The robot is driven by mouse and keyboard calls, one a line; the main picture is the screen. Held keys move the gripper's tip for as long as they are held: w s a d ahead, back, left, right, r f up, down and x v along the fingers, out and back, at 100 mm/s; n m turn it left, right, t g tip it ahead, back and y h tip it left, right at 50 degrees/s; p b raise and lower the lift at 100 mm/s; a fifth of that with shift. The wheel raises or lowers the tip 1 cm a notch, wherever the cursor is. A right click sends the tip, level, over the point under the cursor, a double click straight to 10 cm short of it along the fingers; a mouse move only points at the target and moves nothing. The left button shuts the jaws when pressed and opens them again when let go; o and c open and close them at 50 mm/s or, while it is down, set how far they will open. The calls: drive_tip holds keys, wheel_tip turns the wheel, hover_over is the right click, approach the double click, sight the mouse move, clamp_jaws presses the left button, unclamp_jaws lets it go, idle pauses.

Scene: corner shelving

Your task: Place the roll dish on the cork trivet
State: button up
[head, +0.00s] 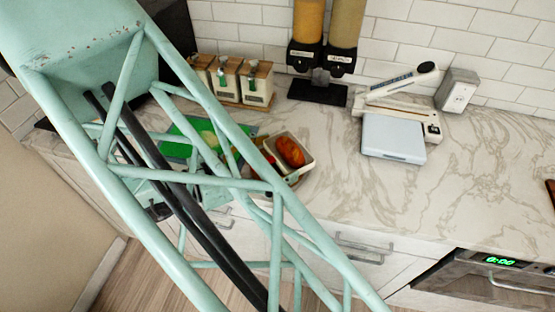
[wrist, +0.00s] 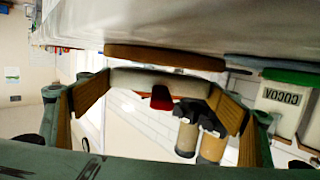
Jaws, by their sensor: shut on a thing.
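The roll dish (head: 305,163) is a pale, squarish dish with a brown roll (head: 290,151) in it, seen in the head view just right of my arm's lattice. In the upside-down wrist view, my gripper (wrist: 162,88) is shut on the dish (wrist: 150,80), with a wood-coloured pad at each side. The cork trivet (wrist: 165,57) is a flat brown slab on the counter, directly under the dish and very close to it. I cannot tell whether they touch.
A green board (head: 180,150) lies left of the dish, partly behind my arm. Labelled canisters (head: 257,83) and a two-tube dispenser (head: 318,92) stand along the wall. A white scale-like device (head: 393,137) stands to the right. The counter (head: 460,190) at front right is clear.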

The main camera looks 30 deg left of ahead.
drive_tip(key=shift+f, duration=0.5)
drive_tip(key=shift+f, duration=0.1)
drive_tip(key=o, duration=1.3)
drive_tip(key=shift+s, duration=0.1)
drive_tip(key=shift+s+a, duration=0.15)
drive_tip(key=shift+s, duration=0.05)
drive_tip(key=shift+p+v, duration=0.85)
drive_tip(key=shift+v, duration=4.85)
